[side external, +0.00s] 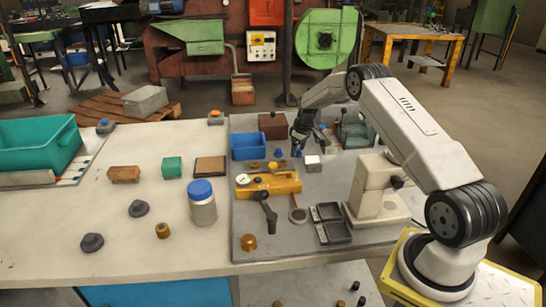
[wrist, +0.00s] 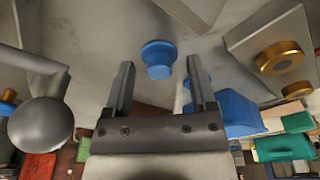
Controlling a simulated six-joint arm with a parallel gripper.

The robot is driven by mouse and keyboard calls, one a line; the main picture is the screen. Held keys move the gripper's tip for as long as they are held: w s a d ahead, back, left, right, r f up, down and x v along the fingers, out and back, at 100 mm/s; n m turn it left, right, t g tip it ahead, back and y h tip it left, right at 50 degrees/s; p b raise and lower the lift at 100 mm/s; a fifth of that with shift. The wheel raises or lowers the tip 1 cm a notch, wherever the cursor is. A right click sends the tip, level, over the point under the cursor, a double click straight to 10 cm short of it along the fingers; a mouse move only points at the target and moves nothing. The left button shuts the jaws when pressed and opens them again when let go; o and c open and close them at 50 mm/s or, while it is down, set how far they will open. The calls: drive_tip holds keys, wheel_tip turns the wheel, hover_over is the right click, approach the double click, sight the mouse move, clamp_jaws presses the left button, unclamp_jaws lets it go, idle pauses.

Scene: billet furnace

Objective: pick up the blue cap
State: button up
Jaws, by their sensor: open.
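A small blue cap (wrist: 158,58) with a wide flange shows in the wrist view, just beyond my fingertips and roughly centred across the gap. In the side view a small blue piece (side external: 297,153) on the grey mat, below my gripper (side external: 304,138), appears to be this cap. My gripper also shows in the wrist view (wrist: 160,68), open with nothing between its fingers. Another small blue piece (side external: 278,152) lies nearer the blue bin; in the wrist view a blue part is partly hidden behind the right finger.
The blue bin (side external: 249,146) stands left of my gripper, with a brown block (side external: 272,125) behind it. A green vise (side external: 354,131) is to the right. A yellow gauge unit (side external: 268,186) and a white block (side external: 312,163) are in front. A blue-lidded jar (side external: 202,208) stands further left.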

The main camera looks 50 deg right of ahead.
clamp_jaws()
drive_tip(key=shift+r, duration=0.2)
idle(0.3)
drive_tip(key=shift+r, duration=0.6)
drive_tip(key=s+a+r, duration=0.6)
drive_tip(key=s+r, duration=0.5)
drive_tip(key=s, duration=0.1)
drive_tip(key=shift+s+a+r, duration=0.2)
drive_tip(key=shift+a, duration=0.2)
drive_tip(key=shift+w, duration=0.15)
